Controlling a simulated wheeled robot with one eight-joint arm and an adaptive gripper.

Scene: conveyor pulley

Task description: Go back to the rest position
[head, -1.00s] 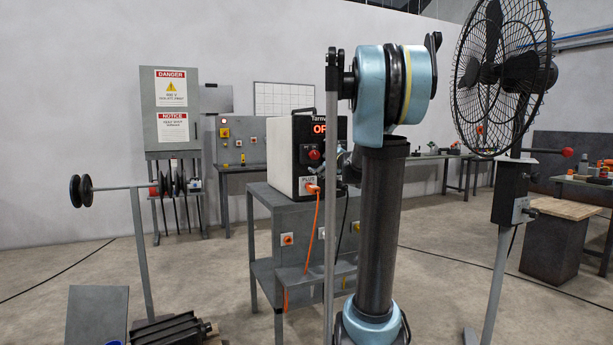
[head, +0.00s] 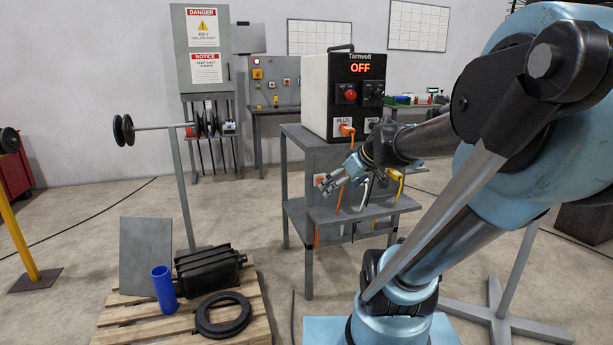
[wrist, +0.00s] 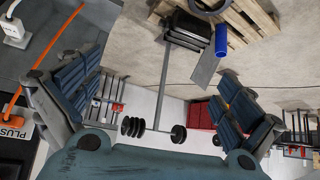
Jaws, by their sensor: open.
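My gripper (head: 332,183) is in front of the grey cart, below and a little left of the Tarnvolt power box's front. It is open, with nothing between its fingers; the wrist view shows the two fingers wide apart (wrist: 155,100). My arm bends from the right side of the head view down to it. The power box (head: 343,95) stands on the grey cart (head: 297,133) and its display reads OFF. An orange plug (head: 346,130) sits at its PLUS socket; its orange cable (wrist: 48,50) shows at the wrist view's left, beside the left finger.
A yellow-handled item (head: 396,178) is at the cart, close to my gripper. A stand (head: 184,190) with black discs rises behind. Floor left of the pallet is mostly clear.

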